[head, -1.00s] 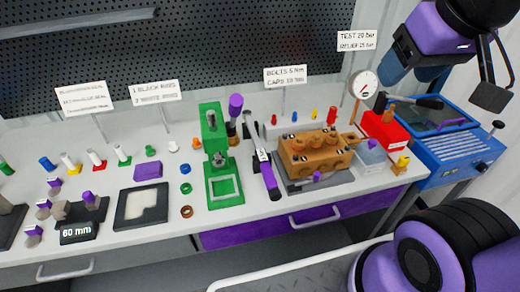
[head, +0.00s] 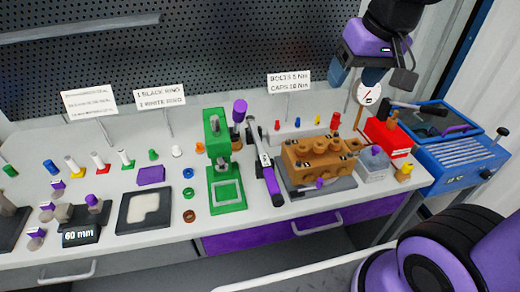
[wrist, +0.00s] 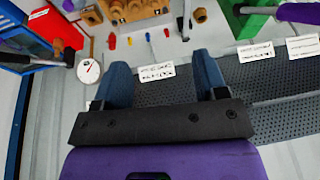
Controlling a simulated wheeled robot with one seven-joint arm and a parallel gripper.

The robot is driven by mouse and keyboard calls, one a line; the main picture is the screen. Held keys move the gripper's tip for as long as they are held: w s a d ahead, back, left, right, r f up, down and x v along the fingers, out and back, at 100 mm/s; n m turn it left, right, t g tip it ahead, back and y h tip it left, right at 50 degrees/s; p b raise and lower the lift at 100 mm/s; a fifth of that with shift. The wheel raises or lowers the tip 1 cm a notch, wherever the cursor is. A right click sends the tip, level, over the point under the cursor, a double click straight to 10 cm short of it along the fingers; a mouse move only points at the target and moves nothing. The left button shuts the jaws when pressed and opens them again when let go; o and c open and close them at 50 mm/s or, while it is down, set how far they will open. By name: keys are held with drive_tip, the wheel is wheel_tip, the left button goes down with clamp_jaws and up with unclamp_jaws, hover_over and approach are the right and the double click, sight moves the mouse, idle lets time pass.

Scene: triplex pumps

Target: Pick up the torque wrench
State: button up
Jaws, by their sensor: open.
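My gripper (head: 357,76) is up at the top right in the head view, above and behind the pump block and well apart from the wrench. In the wrist view its two blue fingers (wrist: 165,78) are spread with nothing between them. A slim dark piece at the top of the wrist view may be part of the wrench.
The green press (head: 222,185) stands close left of the wrench. The brown pump block (head: 310,160) is close right, on a grey plate. A pressure gauge (head: 368,93), red box (head: 388,138) and blue unit (head: 460,155) stand farther right. Sign cards (head: 289,82) rise at the back.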

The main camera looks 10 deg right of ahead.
drive_tip(key=w+a+f+g, duration=0.2)
drive_tip(key=w+a+f, duration=0.4)
drive_tip(key=w+f, duration=0.4)
drive_tip(key=g+h, duration=0.1)
drive_tip(key=g, duration=0.1)
approach(268, 168)
drive_tip(key=shift+a+f, duration=0.15)
drive_tip(key=shift+f, duration=5.5)
clamp_jaws()
